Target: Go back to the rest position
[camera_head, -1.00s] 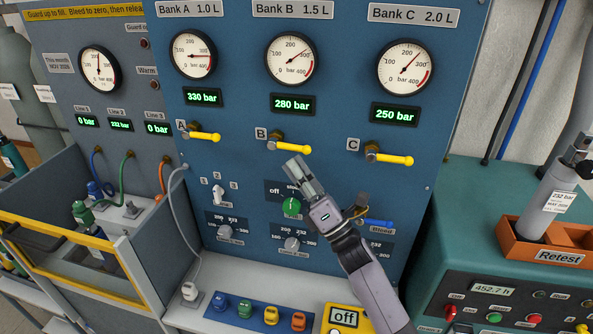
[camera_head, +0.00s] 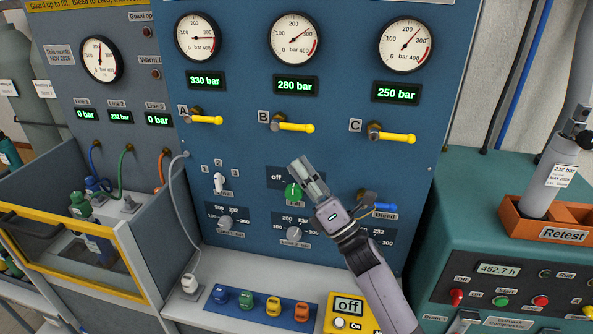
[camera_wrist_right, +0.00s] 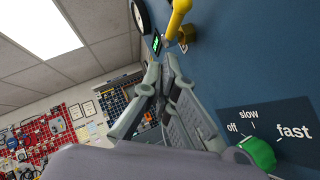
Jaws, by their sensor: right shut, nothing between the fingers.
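My right gripper (camera_head: 306,168) is shut and empty in front of the blue panel (camera_head: 340,140), just above and right of the green fill knob (camera_head: 293,191). Its fingers point up and to the left. In the right wrist view, the closed fingers (camera_wrist_right: 160,75) rise beside the panel, with the green knob (camera_wrist_right: 258,152) at the lower right next to the words off, slow and fast. The fingers look apart from the knob. My left gripper is not in view.
Yellow valve levers A (camera_head: 205,119), B (camera_head: 292,126) and C (camera_head: 396,137) stick out above my right gripper. A blue bleed lever (camera_head: 384,206) is right of it.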

